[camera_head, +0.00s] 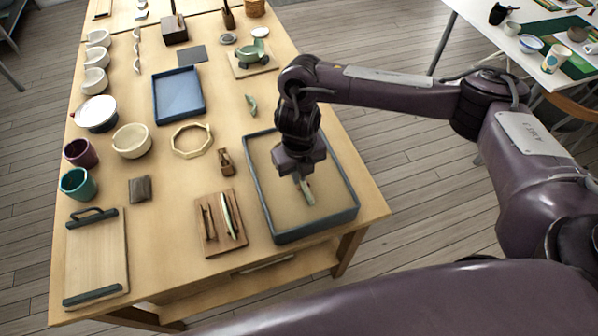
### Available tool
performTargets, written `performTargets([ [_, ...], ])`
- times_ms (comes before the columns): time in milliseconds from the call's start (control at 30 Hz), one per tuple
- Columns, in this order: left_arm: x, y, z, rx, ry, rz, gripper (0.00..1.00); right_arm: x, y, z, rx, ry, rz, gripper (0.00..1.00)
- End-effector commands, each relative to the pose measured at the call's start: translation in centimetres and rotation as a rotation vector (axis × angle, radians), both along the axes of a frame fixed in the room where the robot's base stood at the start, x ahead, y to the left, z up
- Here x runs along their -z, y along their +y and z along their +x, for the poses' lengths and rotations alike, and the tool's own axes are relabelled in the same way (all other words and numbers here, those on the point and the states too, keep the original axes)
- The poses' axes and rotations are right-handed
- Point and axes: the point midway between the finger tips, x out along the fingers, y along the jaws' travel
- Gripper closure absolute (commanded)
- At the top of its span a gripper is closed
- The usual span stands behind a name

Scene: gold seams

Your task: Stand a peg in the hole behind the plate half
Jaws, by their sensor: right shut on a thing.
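My right gripper (301,176) points down into a sand tray (273,235) with a grey-blue rim at the right of the table. It is shut on a small pale green piece (307,193), set low over or in the sand. I cannot tell whether this is a peg or the plate half, nor see a hole there. A wooden block (213,240) left of the tray has a dark slot and a pale, green-edged piece (229,215) standing in it. A small brown wooden holder (227,168) is behind the block. My left gripper is not in view.
A blue tray (157,105), an octagonal ring (174,150) and several bowls and cups fill the left and middle. A board with dark handles (97,258) lies front left. A green item on a pad (252,60) stands at the back. Bare tabletop shows left of the wooden block.

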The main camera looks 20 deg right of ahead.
Motion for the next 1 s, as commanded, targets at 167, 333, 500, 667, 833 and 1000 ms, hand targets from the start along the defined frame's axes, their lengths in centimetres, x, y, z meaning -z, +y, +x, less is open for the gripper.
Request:
performTargets([
  [167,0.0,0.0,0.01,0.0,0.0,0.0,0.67,0.01,0.0,-0.01,0.0,0.0,0.0,1.0],
  [333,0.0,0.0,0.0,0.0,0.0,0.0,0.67,0.02,-0.02,-0.01,0.0,0.0,0.0,0.72],
  [500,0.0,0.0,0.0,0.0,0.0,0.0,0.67,0.02,-0.02,-0.01,0.0,0.0,0.0,0.69],
  [667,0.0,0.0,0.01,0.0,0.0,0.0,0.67,0.02,-0.02,-0.01,0.0,0.0,0.0,0.55],
  [833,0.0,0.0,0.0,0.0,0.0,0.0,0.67,0.02,-0.01,-0.01,0.0,0.0,0.0,0.47],
  [1000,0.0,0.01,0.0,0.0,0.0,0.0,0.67,0.01,-0.01,-0.01,0.0,0.0,0.0,0.47],
])
